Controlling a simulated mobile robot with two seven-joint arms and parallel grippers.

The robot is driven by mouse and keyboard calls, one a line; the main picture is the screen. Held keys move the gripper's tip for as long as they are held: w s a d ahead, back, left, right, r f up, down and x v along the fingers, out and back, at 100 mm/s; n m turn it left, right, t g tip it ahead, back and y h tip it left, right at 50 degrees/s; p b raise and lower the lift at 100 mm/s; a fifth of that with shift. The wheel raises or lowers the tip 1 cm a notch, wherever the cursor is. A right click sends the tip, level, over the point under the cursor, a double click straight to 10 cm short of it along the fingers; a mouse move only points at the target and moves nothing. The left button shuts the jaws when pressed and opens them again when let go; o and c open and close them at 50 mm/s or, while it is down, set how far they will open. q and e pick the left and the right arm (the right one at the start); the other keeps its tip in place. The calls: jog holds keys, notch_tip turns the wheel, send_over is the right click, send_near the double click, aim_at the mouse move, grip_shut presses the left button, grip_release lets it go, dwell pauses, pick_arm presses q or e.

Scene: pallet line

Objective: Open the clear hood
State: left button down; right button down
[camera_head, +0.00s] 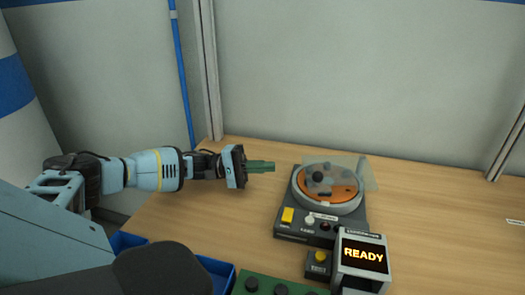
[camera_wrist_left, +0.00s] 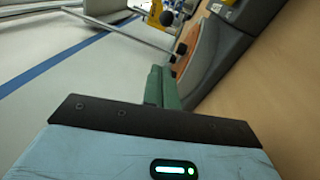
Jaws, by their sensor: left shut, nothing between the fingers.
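The clear hood (camera_head: 366,172) is a see-through part at the device (camera_head: 300,237), over and behind its round grey-rimmed bed with an orange disc (camera_head: 343,190). A dark round knob (camera_head: 318,176) shows above the disc. I cannot tell the hood's exact angle. My left gripper (camera_head: 268,167) is shut and empty, its green fingers pointing right, just left of the device and apart from it. In the left wrist view the shut fingers (camera_wrist_left: 161,88) show beside the device, with the orange disc (camera_wrist_left: 184,53) beyond. My right gripper is not in view.
A display reading READY (camera_head: 363,256) stands at the device's front right, beside a small box with a yellow button (camera_head: 319,262). A green tray (camera_head: 244,289) and a blue bin (camera_head: 217,267) are at the front.

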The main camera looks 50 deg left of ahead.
aim_at(306, 179)
pick_arm(q)
jog(key=p+x, duration=0.1)
jog(key=x, duration=0.5)
jog(key=shift+w+d+r, duration=0.2)
jog(key=shift+d, duration=0.1)
jog(key=shift+s+d+r+p, duration=0.15)
jog(key=shift+d+p, duration=0.1)
jog(key=shift+d, duration=0.35)
jog(key=shift+s+d+r+p, duration=0.1)
jog(key=shift+d+r+p, duration=0.1)
jog(key=shift+d, duration=0.95)
jog(key=shift+s+d+f, duration=0.1)
jog(key=shift+d, duration=0.1)
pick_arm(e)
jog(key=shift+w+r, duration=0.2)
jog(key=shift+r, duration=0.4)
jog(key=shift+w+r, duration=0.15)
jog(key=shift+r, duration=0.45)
